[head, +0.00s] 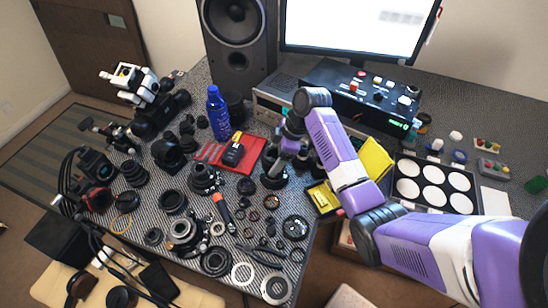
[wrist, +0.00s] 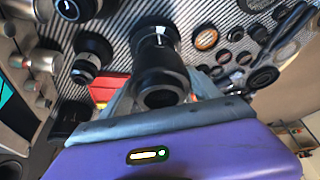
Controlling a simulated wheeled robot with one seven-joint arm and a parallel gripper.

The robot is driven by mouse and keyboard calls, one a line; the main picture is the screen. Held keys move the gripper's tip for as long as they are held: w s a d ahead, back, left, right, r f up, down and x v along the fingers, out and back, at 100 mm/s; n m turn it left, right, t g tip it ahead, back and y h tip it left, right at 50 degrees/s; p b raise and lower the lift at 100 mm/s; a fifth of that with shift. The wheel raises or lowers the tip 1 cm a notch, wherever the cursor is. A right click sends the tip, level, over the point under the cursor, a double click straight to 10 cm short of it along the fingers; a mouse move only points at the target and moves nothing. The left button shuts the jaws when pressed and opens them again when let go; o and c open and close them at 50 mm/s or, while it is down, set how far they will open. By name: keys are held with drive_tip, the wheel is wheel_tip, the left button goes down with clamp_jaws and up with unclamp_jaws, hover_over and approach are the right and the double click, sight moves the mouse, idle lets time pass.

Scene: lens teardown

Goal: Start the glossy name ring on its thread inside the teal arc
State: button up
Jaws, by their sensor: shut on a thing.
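My gripper (head: 276,166) points down over the middle of the crowded bench. In the wrist view its grey fingers (wrist: 163,92) close around a black round part (wrist: 162,98) with a dark hollow end. I cannot tell whether this part is the glossy name ring. A dark lens barrel (wrist: 155,45) with a small white mark stands directly beyond it, upright on the striped mat. The two overlap in this view, so I cannot tell whether they touch. In the head view a black barrel base (head: 273,181) shows under the gripper. No teal arc or thread can be made out.
A red mat (head: 248,157) lies left of my gripper, and a blue bottle (head: 217,112) stands behind it. Loose rings and lens parts (head: 214,262) crowd the front. A yellow box (head: 323,198) and a tray of white discs (head: 433,163) are at right.

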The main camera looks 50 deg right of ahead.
drive_tip(key=shift+f+b, duration=0.75)
drive_tip(key=shift+f, duration=1.05)
drive_tip(key=shift+s+d+f, duration=0.1)
drive_tip(key=shift+f, duration=0.05)
drive_tip(key=shift+r+p, duration=0.2)
drive_tip(key=shift+p, duration=0.25)
drive_tip(key=shift+f, duration=0.4)
idle(1.2)
drive_tip(key=o, duration=1.4)
drive_tip(key=shift+o, duration=0.2)
drive_tip(key=shift+r, duration=0.15)
